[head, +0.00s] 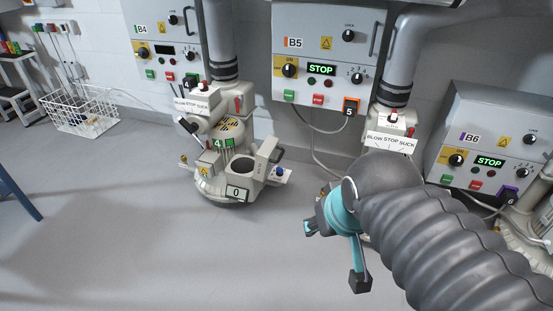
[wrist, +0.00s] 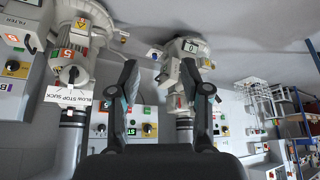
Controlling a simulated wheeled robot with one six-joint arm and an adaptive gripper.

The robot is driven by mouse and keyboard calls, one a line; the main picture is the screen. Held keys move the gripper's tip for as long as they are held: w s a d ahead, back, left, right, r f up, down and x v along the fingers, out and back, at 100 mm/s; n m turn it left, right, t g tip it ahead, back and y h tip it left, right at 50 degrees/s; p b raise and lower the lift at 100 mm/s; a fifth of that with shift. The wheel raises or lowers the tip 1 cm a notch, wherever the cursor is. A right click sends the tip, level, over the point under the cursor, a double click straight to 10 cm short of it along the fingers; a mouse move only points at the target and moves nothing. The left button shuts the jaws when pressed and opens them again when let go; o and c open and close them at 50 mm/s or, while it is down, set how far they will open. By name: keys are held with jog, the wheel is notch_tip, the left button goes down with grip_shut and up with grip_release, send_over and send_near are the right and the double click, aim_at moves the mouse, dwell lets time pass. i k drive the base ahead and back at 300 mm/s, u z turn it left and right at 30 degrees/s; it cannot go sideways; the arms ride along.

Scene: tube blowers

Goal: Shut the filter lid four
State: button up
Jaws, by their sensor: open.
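Blower four (head: 226,140), a cream unit with a green 4 label, stands on the floor left of centre in the head view. Its round filter cup (head: 243,172) shows an open top, and the filter lid (head: 268,152) seems to stand raised at its right side. Blower four also shows upside down in the wrist view (wrist: 186,50), between and beyond my fingers; the lid is not clear there. My gripper (head: 333,256) is open and empty, in front of blower five and right of blower four, apart from the lid. Its two dark fingers are spread in the wrist view (wrist: 160,78).
Control boxes B4 (head: 160,45), B5 (head: 325,50) and B6 (head: 495,140) hang along the wall. Blower five (wrist: 75,50) is close at left in the wrist view. A white wire basket (head: 80,108) stands far left.

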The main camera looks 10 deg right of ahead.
aim_at(265, 157)
jog(key=z, duration=0.05)
jog(key=k, duration=0.55)
jog(key=u, duration=0.5)
jog(key=i, duration=1.15)
jog(key=z, duration=0.85)
